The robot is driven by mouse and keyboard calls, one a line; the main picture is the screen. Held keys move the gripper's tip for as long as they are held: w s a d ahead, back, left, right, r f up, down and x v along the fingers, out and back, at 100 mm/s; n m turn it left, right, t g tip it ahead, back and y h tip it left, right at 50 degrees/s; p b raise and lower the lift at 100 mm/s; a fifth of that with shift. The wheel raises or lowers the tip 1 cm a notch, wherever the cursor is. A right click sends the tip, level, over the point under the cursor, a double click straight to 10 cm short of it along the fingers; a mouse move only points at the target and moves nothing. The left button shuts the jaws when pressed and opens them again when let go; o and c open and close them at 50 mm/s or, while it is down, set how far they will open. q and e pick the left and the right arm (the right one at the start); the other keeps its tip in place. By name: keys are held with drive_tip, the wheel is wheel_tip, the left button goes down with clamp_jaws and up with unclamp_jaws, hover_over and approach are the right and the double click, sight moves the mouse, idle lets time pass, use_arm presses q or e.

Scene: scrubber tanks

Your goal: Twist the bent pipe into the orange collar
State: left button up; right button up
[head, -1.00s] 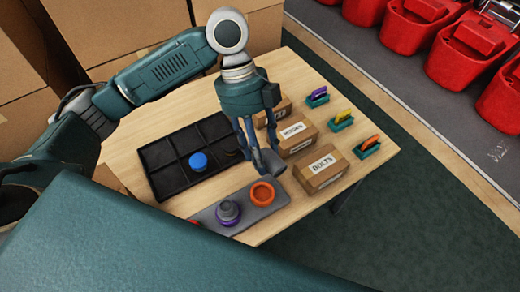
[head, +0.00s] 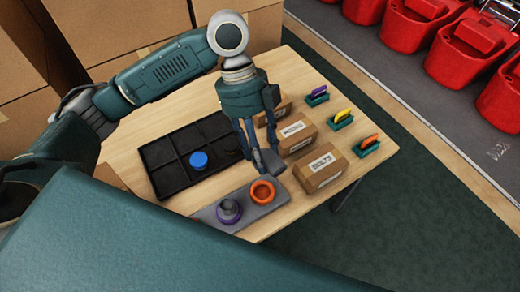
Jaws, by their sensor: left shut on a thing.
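The orange collar (head: 262,192) sits on the right part of a grey base plate (head: 241,207) near the table's front edge. Its round opening faces up. My left gripper (head: 254,151) points down just behind the collar and is shut on the grey bent pipe (head: 270,161). The pipe is above and behind the collar, apart from it as far as I can tell, and partly hidden by the fingers. My right gripper is not in view.
A grey fitting in a purple collar (head: 229,211) stands left of the orange one. A black divided tray (head: 163,180) with a blue cap (head: 198,160) lies behind. Cardboard boxes (head: 321,170) stand close on the right, with coloured-handled items (head: 367,146) beyond.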

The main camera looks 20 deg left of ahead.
use_arm(q)
drive_tip(key=shift+f+p, duration=0.25)
drive_tip(key=shift+p, duration=0.3)
idle(1.0)
idle(0.4)
drive_tip(key=shift+r+m+p, duration=0.1)
drive_tip(key=shift+m+p, duration=0.2)
drive_tip(key=shift+p, duration=0.05)
drive_tip(key=shift+m, duration=0.4)
drive_tip(key=shift+p, duration=0.3)
drive_tip(key=shift+m+g+p, duration=0.3)
drive_tip(key=shift+m, duration=0.1)
drive_tip(key=shift+w+m+y, duration=0.1)
drive_tip(key=shift+m+y, duration=0.3)
drive_tip(key=shift+a, duration=0.1)
